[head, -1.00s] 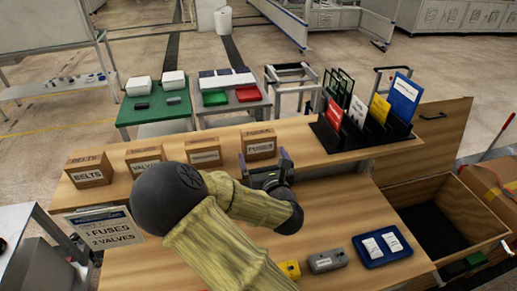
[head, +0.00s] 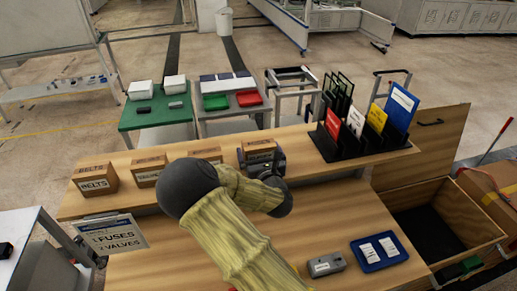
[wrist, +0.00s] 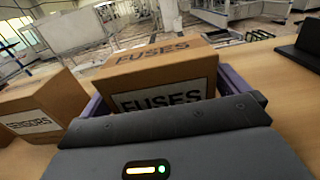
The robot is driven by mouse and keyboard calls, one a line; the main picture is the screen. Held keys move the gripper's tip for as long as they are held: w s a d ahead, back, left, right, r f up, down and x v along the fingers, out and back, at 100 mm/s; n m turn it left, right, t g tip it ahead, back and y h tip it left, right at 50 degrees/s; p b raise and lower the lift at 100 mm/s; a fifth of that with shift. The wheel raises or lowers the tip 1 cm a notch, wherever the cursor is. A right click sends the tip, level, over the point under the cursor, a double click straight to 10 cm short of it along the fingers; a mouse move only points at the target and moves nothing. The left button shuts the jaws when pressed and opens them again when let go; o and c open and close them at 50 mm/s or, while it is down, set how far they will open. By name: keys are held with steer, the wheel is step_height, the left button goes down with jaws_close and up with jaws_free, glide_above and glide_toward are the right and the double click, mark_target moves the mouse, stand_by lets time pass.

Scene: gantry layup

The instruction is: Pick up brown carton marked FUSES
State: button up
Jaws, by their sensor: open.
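The brown carton marked FUSES (wrist: 158,70) stands on the raised wooden shelf, its label facing me in the wrist view. In the head view the carton (head: 257,146) is the rightmost of the row and partly covered by my gripper. My gripper (wrist: 165,97) is open. Its purple fingers show on the left and right of the carton in the wrist view, with the carton between them. The gripper body hides the carton's lower front, so I cannot tell whether the fingers touch it. In the head view my gripper (head: 264,155) is at the carton's front.
The SENSORS carton (wrist: 38,103) stands close on the left. A BELTS carton (head: 95,179) and another carton (head: 149,167) are farther left. A black rack (head: 358,139) with coloured folders stands to the right. A blue tray (head: 380,252) and a grey box (head: 326,264) lie on the lower bench.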

steer(key=shift+x, duration=1.05)
steer(key=c, duration=0.9)
